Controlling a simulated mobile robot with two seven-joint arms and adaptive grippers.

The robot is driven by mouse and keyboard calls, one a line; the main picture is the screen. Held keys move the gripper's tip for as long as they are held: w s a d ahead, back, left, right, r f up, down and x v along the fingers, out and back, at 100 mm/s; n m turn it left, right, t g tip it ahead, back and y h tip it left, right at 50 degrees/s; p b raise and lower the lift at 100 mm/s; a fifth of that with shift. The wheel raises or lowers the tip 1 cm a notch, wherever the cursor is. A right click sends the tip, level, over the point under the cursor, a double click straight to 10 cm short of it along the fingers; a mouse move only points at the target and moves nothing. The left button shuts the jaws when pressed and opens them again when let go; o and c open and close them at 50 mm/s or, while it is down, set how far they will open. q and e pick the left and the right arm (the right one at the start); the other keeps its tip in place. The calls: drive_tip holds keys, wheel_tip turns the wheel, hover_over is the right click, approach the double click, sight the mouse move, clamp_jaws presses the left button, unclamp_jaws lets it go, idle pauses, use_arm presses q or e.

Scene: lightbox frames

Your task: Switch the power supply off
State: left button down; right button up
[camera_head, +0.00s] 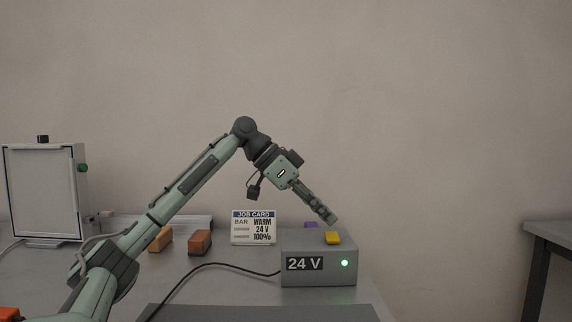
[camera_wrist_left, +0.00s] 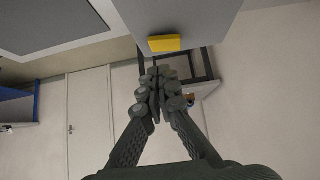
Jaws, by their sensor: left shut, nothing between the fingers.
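The power supply (camera_head: 318,272) is a grey box marked 24 V, near the right end of the table. Its green light (camera_head: 344,263) is lit. A yellow button (camera_head: 333,238) sits on its top. The button also shows in the left wrist view (camera_wrist_left: 164,43), beyond the fingertips. My left gripper (camera_head: 333,219) is shut and empty, a little above the yellow button in the head view; I cannot tell if it touches. Its closed fingers also show in the left wrist view (camera_wrist_left: 155,80). My right gripper is not in view.
An orange block (camera_head: 161,239) and a red-brown block (camera_head: 200,242) lie farther left. A framed light panel (camera_head: 42,192) stands at the far left. A black cable (camera_head: 215,265) runs to the supply.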

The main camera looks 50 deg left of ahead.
use_arm(q)
drive_tip(key=shift+r+p, duration=0.65)
drive_tip(key=shift+r, duration=0.2)
drive_tip(key=s+v, duration=0.1)
drive_tip(key=v, duration=0.8)
drive_tip(key=shift+s+b, duration=0.15)
drive_tip(key=shift+b, duration=0.15)
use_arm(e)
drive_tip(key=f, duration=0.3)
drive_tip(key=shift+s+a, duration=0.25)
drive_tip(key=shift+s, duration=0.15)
use_arm(q)
drive_tip(key=shift+d+r, duration=0.1)
drive_tip(key=shift+d, duration=0.1)
drive_tip(key=shift+w+a+r+m+t+y+p, duration=0.15)
drive_tip(key=shift+w+a+m+t+y+p, duration=0.2)
drive_tip(key=shift+a+m+t+y+p, duration=0.05)
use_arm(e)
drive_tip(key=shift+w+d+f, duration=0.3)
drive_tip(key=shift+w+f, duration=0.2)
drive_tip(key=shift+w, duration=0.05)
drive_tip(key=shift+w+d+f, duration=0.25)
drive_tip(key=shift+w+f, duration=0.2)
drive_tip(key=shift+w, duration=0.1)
